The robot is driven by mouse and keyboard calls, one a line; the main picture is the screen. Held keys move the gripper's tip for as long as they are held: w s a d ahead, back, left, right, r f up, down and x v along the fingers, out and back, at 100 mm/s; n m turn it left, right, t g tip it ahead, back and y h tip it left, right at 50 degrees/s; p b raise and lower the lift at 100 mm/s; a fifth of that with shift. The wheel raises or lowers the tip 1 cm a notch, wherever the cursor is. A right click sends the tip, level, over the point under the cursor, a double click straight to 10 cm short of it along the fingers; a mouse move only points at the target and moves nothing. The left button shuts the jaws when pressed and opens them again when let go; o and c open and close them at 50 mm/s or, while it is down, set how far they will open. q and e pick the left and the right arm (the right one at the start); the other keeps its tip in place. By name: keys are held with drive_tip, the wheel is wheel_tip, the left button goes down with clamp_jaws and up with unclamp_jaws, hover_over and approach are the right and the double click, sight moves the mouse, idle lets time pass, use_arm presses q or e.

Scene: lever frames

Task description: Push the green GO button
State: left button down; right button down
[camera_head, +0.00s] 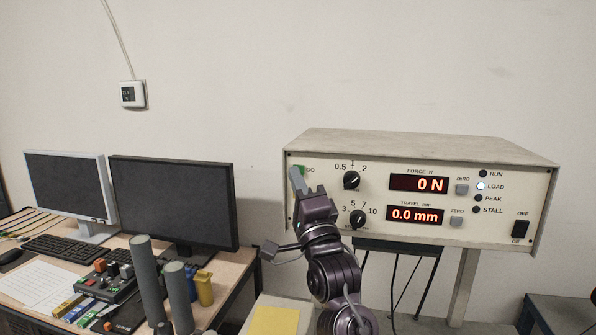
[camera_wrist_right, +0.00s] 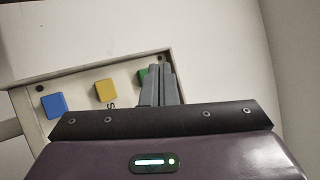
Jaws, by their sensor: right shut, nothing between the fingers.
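The green GO button (camera_head: 302,170) is at the upper left of the control box's front panel, beside the "GO" label, partly covered by my right gripper. In the wrist view the green button (camera_wrist_right: 142,75) peeks out just left of the fingertips. My right gripper (camera_head: 296,174) is shut and empty, its grey fingers reaching up to the button. The shut fingers also show in the wrist view (camera_wrist_right: 160,72). I cannot tell whether they touch the button. My left gripper is not in view.
In the wrist view a yellow button (camera_wrist_right: 105,90) and a blue button (camera_wrist_right: 54,105) sit in line with the green one. The control box (camera_head: 420,144) has two knobs, displays reading 0 N and 0.0 mm, and a lit LOAD lamp (camera_head: 481,186). A cluttered desk stands left.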

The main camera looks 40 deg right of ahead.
drive_tip(key=shift+w+d, duration=0.15)
drive_tip(key=shift+d, duration=0.05)
drive_tip(key=shift+w+d, duration=0.15)
drive_tip(key=shift+d, duration=0.05)
drive_tip(key=shift+w+d, duration=0.2)
idle(1.1)
drive_tip(key=shift+s+a, duration=0.5)
drive_tip(key=shift+a, duration=0.05)
drive_tip(key=shift+s+a+b, duration=0.45)
drive_tip(key=shift+s+a, duration=1.15)
drive_tip(key=shift+a, duration=0.3)
